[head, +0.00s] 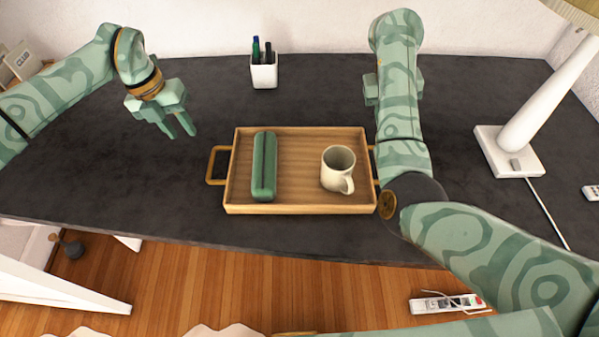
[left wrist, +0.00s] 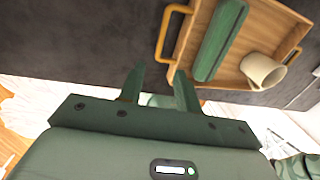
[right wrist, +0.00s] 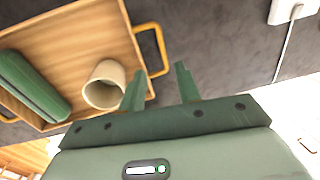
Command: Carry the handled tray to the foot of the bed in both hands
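The wooden handled tray (head: 295,208) lies flat on the dark desk, holding a green case (head: 264,166) on its left and a cream mug (head: 338,168) on its right. Its left handle (head: 216,166) is clear; the right handle (right wrist: 153,48) is partly hidden by my right arm in the head view. My left gripper (head: 180,128) is open and empty, above the desk left of the tray and apart from the handle. My right gripper (right wrist: 160,84) is open and empty near the tray's right handle; its fingertips are hidden behind my arm in the head view.
A pen cup (head: 264,72) stands behind the tray. A white lamp (head: 508,150) with a cord stands on the right of the desk. A power strip (head: 447,303) lies on the wooden floor (head: 220,275) below the front edge. The bed is not clearly identifiable.

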